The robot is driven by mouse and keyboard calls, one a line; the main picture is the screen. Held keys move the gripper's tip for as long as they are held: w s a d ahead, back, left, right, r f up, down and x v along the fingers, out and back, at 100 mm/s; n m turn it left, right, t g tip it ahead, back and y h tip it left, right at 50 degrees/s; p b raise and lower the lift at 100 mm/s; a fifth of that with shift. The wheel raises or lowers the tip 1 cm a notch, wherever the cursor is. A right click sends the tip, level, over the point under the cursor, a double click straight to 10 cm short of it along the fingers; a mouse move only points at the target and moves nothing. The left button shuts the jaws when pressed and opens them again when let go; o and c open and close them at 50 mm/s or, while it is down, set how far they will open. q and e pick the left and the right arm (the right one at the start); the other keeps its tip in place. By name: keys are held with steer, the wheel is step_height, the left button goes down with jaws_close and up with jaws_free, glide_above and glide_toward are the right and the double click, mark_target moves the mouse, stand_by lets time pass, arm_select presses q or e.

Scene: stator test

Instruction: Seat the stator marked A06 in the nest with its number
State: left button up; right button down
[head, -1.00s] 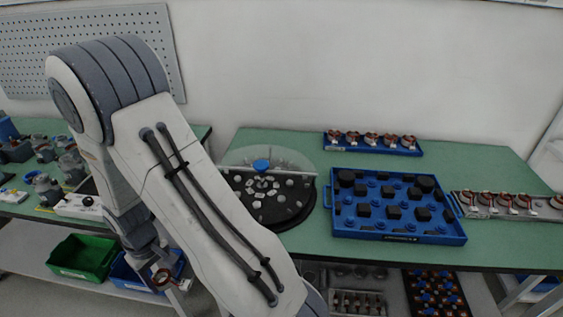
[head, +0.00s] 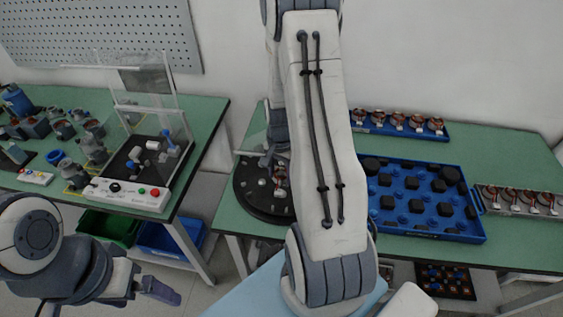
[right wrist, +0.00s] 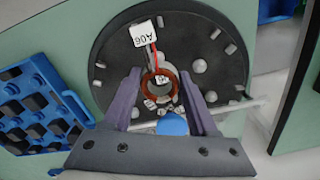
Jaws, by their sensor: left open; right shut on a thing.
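The stator marked A06 (right wrist: 160,84), a copper-coloured ring with red leads and a white tag (right wrist: 145,33), is between the fingers of my right gripper (right wrist: 161,101). In the head view my right gripper (head: 276,158) holds the stator (head: 281,178) over the round black plate (head: 249,201). The plate (right wrist: 108,65) carries several grey posts and studs. I cannot tell whether the stator touches it. A small white label shows inside the ring; its number is not legible, so I cannot pick out the matching nest. My left gripper (head: 157,289) is open and empty at the lower left.
A blue tray (head: 432,234) with black blocks stands right of the plate. Several stators sit on a rear blue rack (head: 441,136) and a grey rack (head: 488,203). A test station (head: 137,195) stands on the left table. My right arm hides the plate's right side.

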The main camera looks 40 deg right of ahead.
steer(key=shift+s+d, duration=0.15)
steer(key=shift+d, duration=0.1)
step_height(320, 180, down, 5)
steer(key=b, duration=0.4)
steer(key=shift+r, duration=0.1)
steer(key=shift+a, duration=0.1)
stand_by(0.6)
steer(key=shift+f+b, duration=0.85)
steer(key=shift+f, duration=0.2)
steer(key=shift+f, duration=0.35)
steer(key=shift+c, duration=0.5)
jaws_free()
